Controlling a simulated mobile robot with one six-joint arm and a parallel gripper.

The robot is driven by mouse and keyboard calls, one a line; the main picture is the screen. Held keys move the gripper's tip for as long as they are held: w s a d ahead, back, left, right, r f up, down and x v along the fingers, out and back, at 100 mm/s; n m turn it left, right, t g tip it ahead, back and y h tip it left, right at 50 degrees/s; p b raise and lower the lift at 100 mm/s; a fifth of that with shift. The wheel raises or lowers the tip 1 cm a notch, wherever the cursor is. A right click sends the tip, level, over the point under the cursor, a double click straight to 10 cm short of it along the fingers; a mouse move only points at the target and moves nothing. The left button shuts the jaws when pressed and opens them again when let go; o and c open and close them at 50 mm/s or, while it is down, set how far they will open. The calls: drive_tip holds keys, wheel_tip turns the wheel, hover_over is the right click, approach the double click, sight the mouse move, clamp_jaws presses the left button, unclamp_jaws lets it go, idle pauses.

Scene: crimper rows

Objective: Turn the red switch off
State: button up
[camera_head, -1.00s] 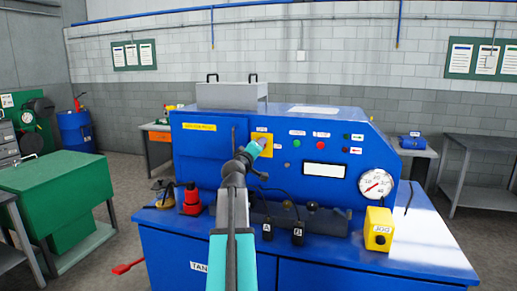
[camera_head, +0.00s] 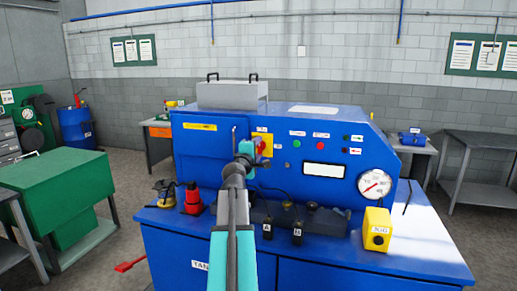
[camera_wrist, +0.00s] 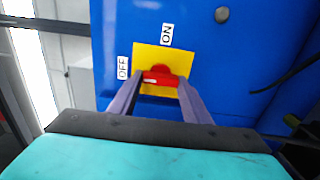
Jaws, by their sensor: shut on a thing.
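The red switch (camera_wrist: 160,77) sits on a square yellow plate (camera_wrist: 150,56) on the blue machine's front. In the wrist view its handle lies crosswise between my two fingers. An OFF label (camera_wrist: 123,67) is at the plate's left and an ON label (camera_wrist: 167,34) above it; both read sideways. My gripper (camera_wrist: 160,80) is shut on the red switch, one finger at each end of the handle. In the head view the switch (camera_head: 262,147) shows partly beside my wrist, and the fingers are mostly hidden.
The blue machine (camera_head: 225,150) has green and red buttons, a display and a round gauge (camera_head: 374,184) to the right. A yellow box (camera_head: 377,230) and a red-based part (camera_head: 193,201) stand on its ledge. A green cabinet (camera_head: 60,190) stands at the left.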

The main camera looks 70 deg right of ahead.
drive_tip(key=shift+f, duration=0.2)
drive_tip(key=o, duration=0.9)
drive_tip(key=shift+a, duration=0.1)
drive_tip(key=shift+o, duration=0.7)
drive_tip(key=shift+r, duration=0.15)
drive_tip(key=shift+a, duration=0.15)
drive_tip(key=a+b, duration=0.6)
drive_tip(key=a, duration=0.7)
drive_tip(key=shift+s+a, duration=0.2)
drive_tip(key=shift+s, duration=0.2)
